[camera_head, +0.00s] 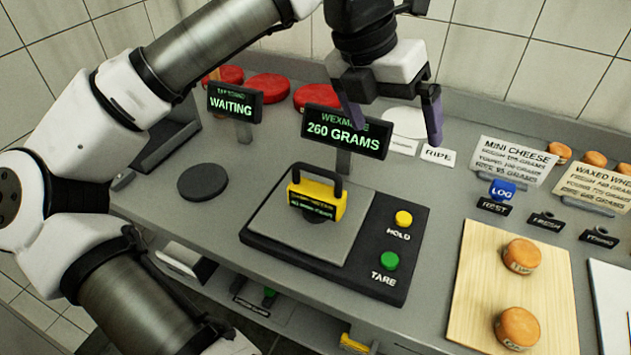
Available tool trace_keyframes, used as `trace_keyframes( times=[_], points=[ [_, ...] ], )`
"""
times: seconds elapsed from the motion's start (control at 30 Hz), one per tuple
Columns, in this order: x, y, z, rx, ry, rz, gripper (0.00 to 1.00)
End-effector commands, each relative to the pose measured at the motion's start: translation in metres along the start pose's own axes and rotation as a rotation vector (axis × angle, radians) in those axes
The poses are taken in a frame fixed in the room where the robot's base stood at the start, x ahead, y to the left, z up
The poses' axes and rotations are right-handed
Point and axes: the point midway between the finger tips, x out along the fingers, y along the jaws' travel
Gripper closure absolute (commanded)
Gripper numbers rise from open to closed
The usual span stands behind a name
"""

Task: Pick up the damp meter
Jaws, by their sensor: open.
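A yellow device with a black handle and a small dark display (317,199), which looks like the damp meter, stands upright on the grey plate of a scale (365,243). The scale's sign (345,132) reads 260 GRAMS. My gripper (393,122) is open and empty, its two dark purple fingers pointing down. It is above and behind the scale, up and to the right of the yellow device and apart from it. Its left finger overlaps the sign in the picture.
Right of the scale are a wooden board (475,275) with two orange cheeses, a blue LOG block (502,190) and label cards. Red wheels (268,87) stand at the back left. A WAITING sign (235,104) stands behind a dark disc (203,182).

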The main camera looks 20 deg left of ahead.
Motion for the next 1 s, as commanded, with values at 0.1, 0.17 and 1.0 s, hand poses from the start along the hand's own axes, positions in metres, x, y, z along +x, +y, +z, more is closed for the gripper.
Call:
trace_keyframes(
  times=[0.1,0.17,1.0],
  points=[
    [-0.001,0.056,-0.023,-0.165,0.139,0.19,0.0],
    [-0.004,0.073,-0.033,-0.222,0.186,0.25,0.0],
    [0.08,0.116,-0.071,-0.28,0.239,0.308,0.0]
  ],
)
